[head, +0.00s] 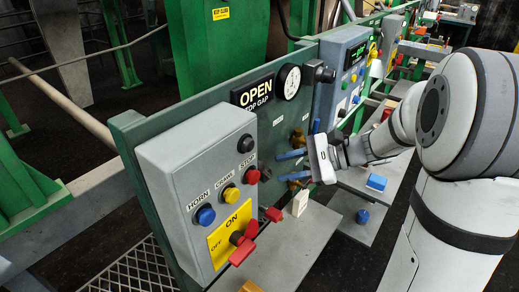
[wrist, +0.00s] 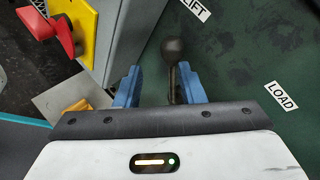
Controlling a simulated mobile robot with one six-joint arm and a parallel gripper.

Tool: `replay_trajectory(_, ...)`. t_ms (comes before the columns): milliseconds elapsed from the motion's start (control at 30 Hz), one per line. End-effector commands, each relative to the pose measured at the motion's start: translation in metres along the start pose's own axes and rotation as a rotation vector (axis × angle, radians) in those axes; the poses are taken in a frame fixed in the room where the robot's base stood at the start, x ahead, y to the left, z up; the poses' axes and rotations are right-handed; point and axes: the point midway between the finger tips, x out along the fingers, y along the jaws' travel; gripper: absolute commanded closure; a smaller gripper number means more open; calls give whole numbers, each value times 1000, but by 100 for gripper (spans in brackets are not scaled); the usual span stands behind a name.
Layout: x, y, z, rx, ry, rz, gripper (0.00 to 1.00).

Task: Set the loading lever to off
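The loading lever (wrist: 172,50) is a dark rod with a ball knob on a green panel (wrist: 240,60). In the wrist view it stands between my blue fingertips, close to the right one; I cannot tell if they touch. A "LIFT" label (wrist: 197,8) is above right of the knob, and a "LOAD" label (wrist: 281,95) is further right. No "off" label for this lever is readable. My gripper (wrist: 158,82) is open around the lever. In the head view my gripper (head: 286,166) is at the panel below the gauge, and I cannot make out the lever there.
A grey control box (head: 180,160) juts out left of my gripper, with buttons and a red-handled ON/OFF switch (head: 242,248) on a yellow plate. A grey shelf (head: 300,245) below holds a white block (head: 300,203). A dial gauge (head: 289,82) sits above.

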Motion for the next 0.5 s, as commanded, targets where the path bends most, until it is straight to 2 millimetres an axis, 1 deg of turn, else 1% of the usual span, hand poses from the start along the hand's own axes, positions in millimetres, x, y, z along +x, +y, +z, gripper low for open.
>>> replay_trajectory(33, -2, -8, 0, 20, -17, -26, 64)
replay_trajectory(167, 5, -14, -1, 37, -35, -50, 64)
replay_trajectory(500, 58, -16, 2, 36, -34, -46, 64)
